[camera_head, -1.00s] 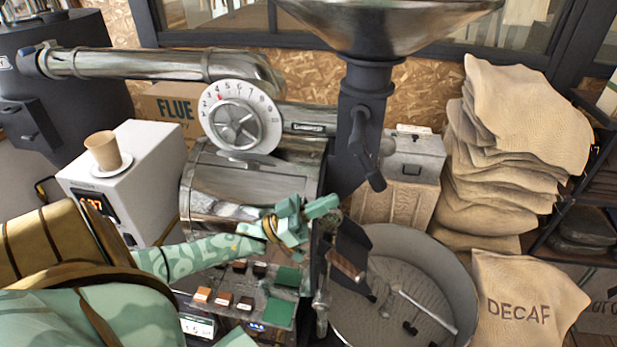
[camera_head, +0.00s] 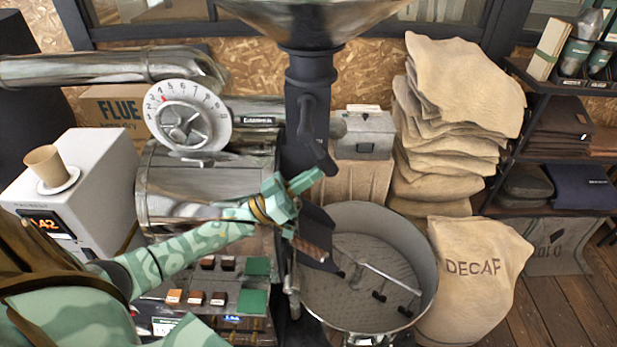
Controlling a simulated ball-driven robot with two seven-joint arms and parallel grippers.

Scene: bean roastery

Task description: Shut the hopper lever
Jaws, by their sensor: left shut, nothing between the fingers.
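The hopper (camera_head: 325,18) is a wide metal funnel at the top centre of the head view, on a dark neck. The hopper lever (camera_head: 318,148) is a dark handle on the side of that neck, hanging downward and slanting to the right. My left gripper (camera_head: 312,182) is green, reaches in from the left and is shut and empty. In the picture its fingertips lie just below the lever's lower end; whether they touch it I cannot tell. My right gripper is not in view.
The round cooling tray (camera_head: 428,275) stands below right of my gripper. The roaster drum (camera_head: 165,185) and numbered dial (camera_head: 190,115) are on the left. A cup (camera_head: 46,166) stands on a white box (camera_head: 100,185). Stacked sacks (camera_head: 455,95) and a DECAF sack (camera_head: 470,270) are right.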

